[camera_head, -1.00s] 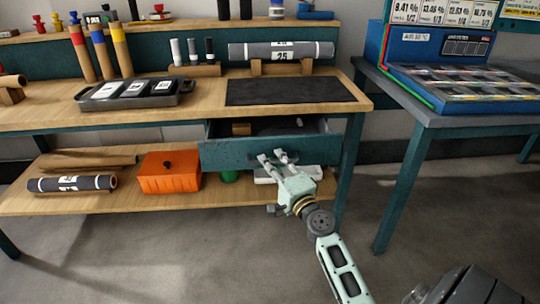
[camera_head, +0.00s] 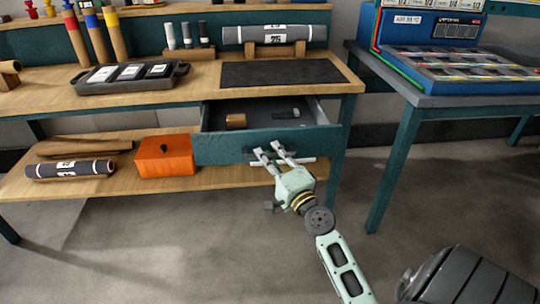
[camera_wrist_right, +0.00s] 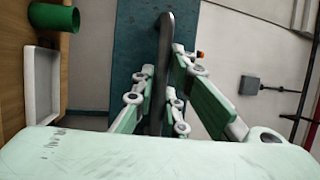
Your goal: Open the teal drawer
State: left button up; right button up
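The teal drawer (camera_head: 225,150) under the workbench is pulled well out, its inside open to view. A small brown block or roll (camera_head: 236,121) and a dark flat item (camera_head: 286,115) lie in it. My right gripper (camera_head: 274,152) is at the drawer front. In the right wrist view, the fingers of my right gripper (camera_wrist_right: 160,98) lie on either side of the dark bar handle (camera_wrist_right: 166,38), closed against it. The teal drawer front (camera_wrist_right: 133,40) shows behind the handle. My left gripper is not in view.
The lower shelf (camera_head: 115,185) holds an orange box (camera_head: 165,157) and rolls (camera_head: 70,169). A green cylinder (camera_wrist_right: 55,17) and a white tray (camera_wrist_right: 42,85) show beside the gripper in the wrist view. A second table (camera_head: 400,150) stands right. Floor in front is clear.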

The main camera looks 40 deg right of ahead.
jog(key=o, duration=0.3)
jog(key=shift+o, duration=0.2)
jog(key=shift+s, duration=0.1)
jog(key=v, duration=1.1)
jog(key=shift+s, duration=0.4)
jog(key=shift+f, duration=0.1)
